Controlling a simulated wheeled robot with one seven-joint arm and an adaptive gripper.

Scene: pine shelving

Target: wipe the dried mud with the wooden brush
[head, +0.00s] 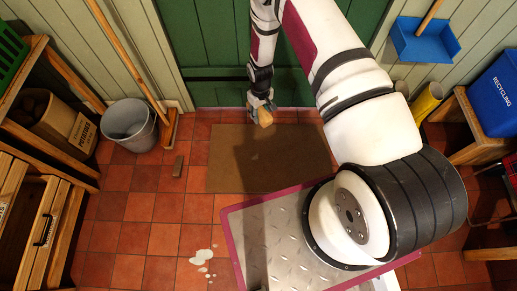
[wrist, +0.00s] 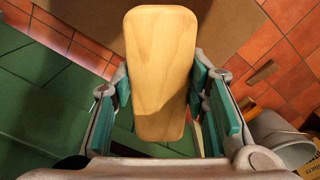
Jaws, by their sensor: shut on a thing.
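My gripper (head: 262,103) is at the far side of the floor by the green door, above the far part of the brown mat. It is shut on the wooden brush (head: 265,117). In the wrist view, the brush's smooth pale wooden back (wrist: 160,70) lies between the teal finger pads of my gripper (wrist: 163,95). Its bristles are hidden. No dried mud stands out clearly. A small faint pale mark (head: 254,156) shows on the brown mat (head: 225,165), and I cannot tell what it is.
A grey bucket (head: 130,122) and a leaning broom (head: 170,128) stand left of the mat. A small brown block (head: 178,167) lies on the tiles. A white spill (head: 201,258) is on the nearer tiles. Wooden shelving lines the left side. A blue recycling bin (head: 494,95) sits at right.

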